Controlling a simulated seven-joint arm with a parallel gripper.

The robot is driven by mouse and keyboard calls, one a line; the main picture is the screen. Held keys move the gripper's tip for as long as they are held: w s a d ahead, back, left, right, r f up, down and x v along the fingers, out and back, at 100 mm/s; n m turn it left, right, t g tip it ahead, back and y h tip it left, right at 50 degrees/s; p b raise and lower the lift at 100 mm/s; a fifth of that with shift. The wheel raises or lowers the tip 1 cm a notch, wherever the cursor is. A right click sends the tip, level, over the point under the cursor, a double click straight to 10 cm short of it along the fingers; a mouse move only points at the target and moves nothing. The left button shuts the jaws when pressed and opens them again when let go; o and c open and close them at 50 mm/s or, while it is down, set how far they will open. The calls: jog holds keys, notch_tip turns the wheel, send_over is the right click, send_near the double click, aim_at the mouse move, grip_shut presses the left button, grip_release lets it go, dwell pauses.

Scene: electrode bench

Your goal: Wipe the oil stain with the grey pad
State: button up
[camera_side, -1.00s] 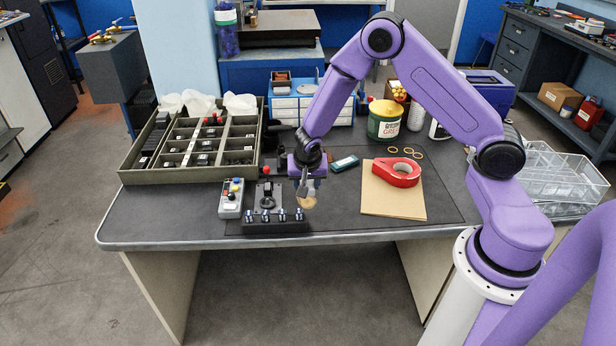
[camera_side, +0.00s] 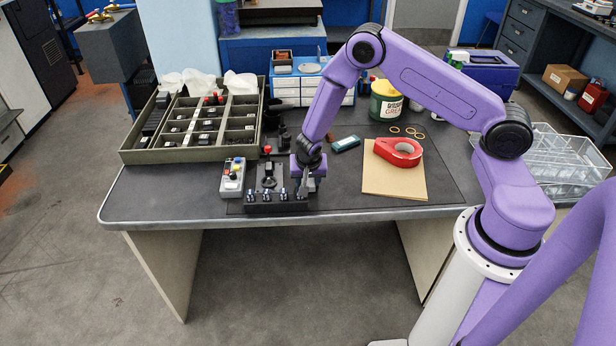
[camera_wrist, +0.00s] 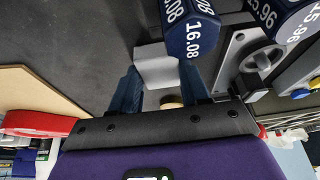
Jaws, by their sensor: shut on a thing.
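My gripper (camera_side: 308,188) points down at the front of the dark mat, just right of the black row of knobs. In the wrist view its two blue fingers (camera_wrist: 159,88) are shut on a light grey block, the grey pad (camera_wrist: 158,66). The pad is low, at or near the mat; contact cannot be told. A small tan patch (camera_wrist: 171,101) shows between the fingers, partly hidden; it may be the oil stain. In the side view the gripper covers that spot and no tan patch is visible.
The black knob unit (camera_side: 262,202) stands close on the left, its dark blue numbered knob (camera_wrist: 192,40) very near the pad. A grey button box (camera_side: 232,180) is further left. Red tape (camera_side: 398,152) lies on brown card (camera_side: 395,183) to the right. A divided tray (camera_side: 170,155) stands at left.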

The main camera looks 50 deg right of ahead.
jog(key=shift+w+d+f, duration=0.15)
jog(key=shift+w+d, duration=2)
jog(key=shift+d, duration=0.05)
jog(key=shift+s+a, duration=2.65)
jog(key=shift+a, duration=0.1)
jog(key=shift+w+d, duration=0.1)
jog(key=shift+w, duration=0.2)
jog(key=shift+w+d, duration=2.4)
jog(key=shift+d, duration=0.05)
jog(key=shift+s+a, duration=2.55)
jog(key=shift+r, duration=4.1)
jog(key=shift+d, duration=0.1)
